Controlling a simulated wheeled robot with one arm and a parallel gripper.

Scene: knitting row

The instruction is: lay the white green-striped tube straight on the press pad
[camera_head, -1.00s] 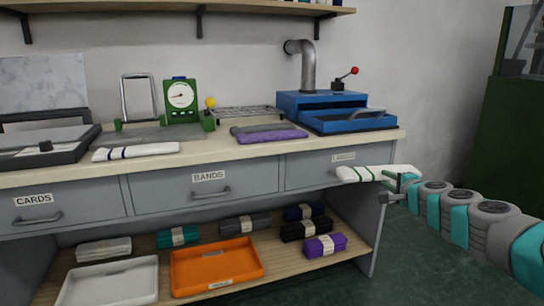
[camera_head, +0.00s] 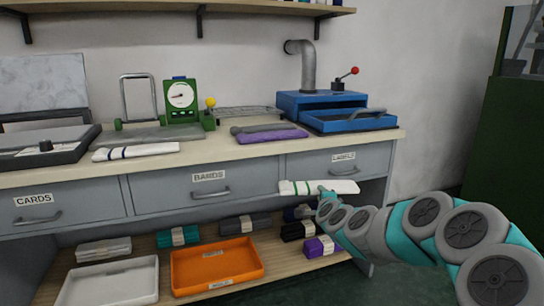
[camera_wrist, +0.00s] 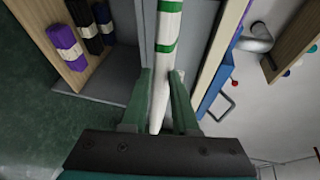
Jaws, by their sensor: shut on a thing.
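The white tube with green stripes (camera_head: 340,187) is held roughly level in front of the drawers, just below the counter's front edge in the head view. Its striped end points left. My gripper (camera_wrist: 160,82) is shut on the tube; in the wrist view the tube (camera_wrist: 168,40) runs up between the two fingers, stripes at the far end. In the head view my gripper (camera_head: 322,191) is partly hidden by the arm. I cannot tell for sure which surface is the press pad; a flat grey plate (camera_head: 150,135) lies before the green gauge device.
A white tube with dark stripes (camera_head: 135,152) lies at the counter's front left. Orange (camera_head: 215,278) and white (camera_head: 110,285) trays sit on the lower shelf.

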